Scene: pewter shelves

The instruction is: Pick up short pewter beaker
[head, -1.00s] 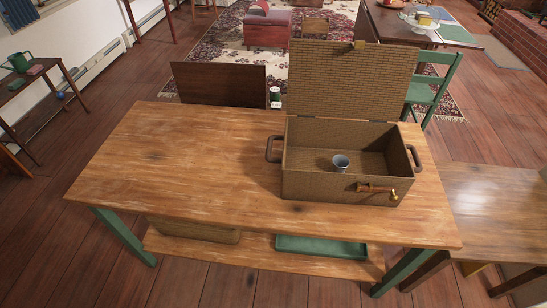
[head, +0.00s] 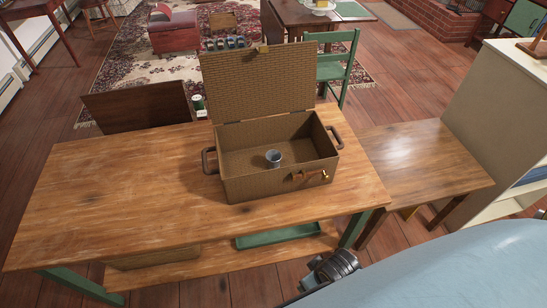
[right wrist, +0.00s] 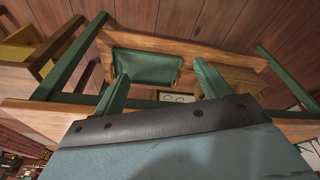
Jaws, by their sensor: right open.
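The short pewter beaker (head: 273,158) is a small grey cup standing upright inside an open woven box (head: 255,189) on the wooden table. The box lid is raised at the back. My right gripper (head: 335,268) shows as a dark shape at the bottom of the head view, low in front of the table and well away from the beaker. My left gripper is out of view.
The table (head: 110,190) has free room left of the box. Its lower shelf holds a green tray (head: 278,236). A lower wooden table (head: 425,160) adjoins on the right, beside a pale shelf unit (head: 500,120). A green chair (head: 340,65) stands behind.

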